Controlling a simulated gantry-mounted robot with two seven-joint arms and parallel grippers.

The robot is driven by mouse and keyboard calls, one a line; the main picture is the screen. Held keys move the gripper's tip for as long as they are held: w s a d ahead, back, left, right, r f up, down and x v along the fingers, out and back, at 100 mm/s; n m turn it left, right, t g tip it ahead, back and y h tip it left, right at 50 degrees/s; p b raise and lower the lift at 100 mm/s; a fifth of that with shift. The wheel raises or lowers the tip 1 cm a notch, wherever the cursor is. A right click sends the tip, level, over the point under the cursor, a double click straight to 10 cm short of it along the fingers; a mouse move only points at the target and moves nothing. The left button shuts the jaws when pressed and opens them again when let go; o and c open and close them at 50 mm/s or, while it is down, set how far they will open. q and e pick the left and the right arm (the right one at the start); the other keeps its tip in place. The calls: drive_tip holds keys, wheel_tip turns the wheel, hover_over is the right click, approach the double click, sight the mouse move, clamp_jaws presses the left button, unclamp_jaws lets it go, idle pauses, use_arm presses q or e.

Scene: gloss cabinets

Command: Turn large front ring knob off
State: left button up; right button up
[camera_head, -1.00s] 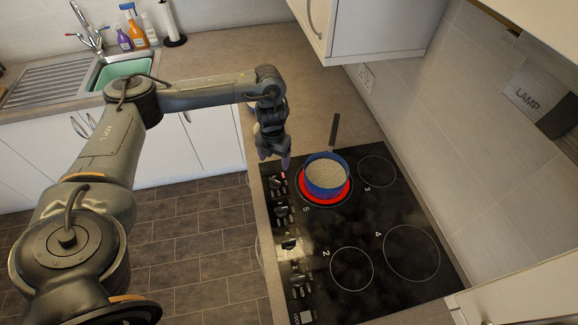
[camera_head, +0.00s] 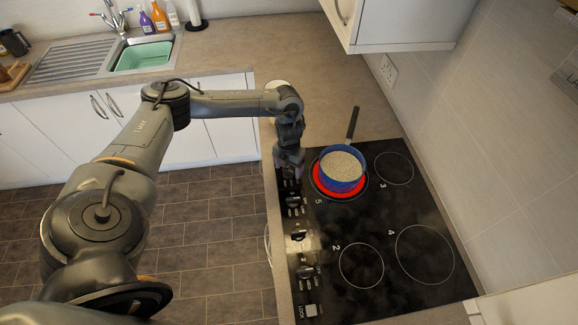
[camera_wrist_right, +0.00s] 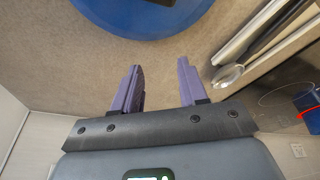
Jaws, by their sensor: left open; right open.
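Several dark control knobs run along the left edge of the black cooktop (camera_head: 405,275). The top knob (camera_head: 289,185) is largely covered by my left gripper (camera_head: 289,172), which points down right over it. The picture does not show clearly whether the fingers touch it. Other knobs below it are clear: a second knob (camera_head: 293,203), a third (camera_head: 299,236) and a fourth (camera_head: 306,272). The ring marked 5 glows red (camera_head: 322,187) under a blue pot (camera_head: 340,183) with pale contents. My right gripper (camera_wrist_right: 160,88) is open and empty in the right wrist view, above a counter.
Empty rings 2, 3 and 4 lie on the cooktop. The pot's dark handle (camera_head: 353,122) points toward the back counter. A wall cabinet (camera_head: 408,28) hangs above. The right wrist view shows a blue object (camera_wrist_right: 140,14) and metal utensils (camera_wrist_right: 232,72) near my right fingers.

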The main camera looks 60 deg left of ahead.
use_arm(q)
drive_tip(key=c, duration=1.1)
use_arm(e)
drive_tip(key=shift+a, duration=0.1)
use_arm(q)
drive_tip(key=shift+o, duration=0.2)
use_arm(e)
drive_tip(key=shift+r, duration=0.1)
use_arm(q)
drive_tip(key=shift+r, duration=0.1)
drive_tip(key=n+p, duration=0.2)
drive_tip(key=n, duration=0.1)
drive_tip(key=shift+r+n, duration=0.1)
drive_tip(key=shift+n, duration=0.2)
use_arm(e)
wheel_tip(320, 180, up, 2)
drive_tip(key=shift+r, duration=0.1)
use_arm(q)
drive_tip(key=shift+n+p, duration=1.5)
drive_tip(key=shift+n, duration=0.6)
use_arm(e)
drive_tip(key=shift+r, duration=1.3)
use_arm(q)
drive_tip(key=shift+a, duration=0.1)
drive_tip(key=o, duration=1.1)
drive_tip(key=shift+c, duration=0.2)
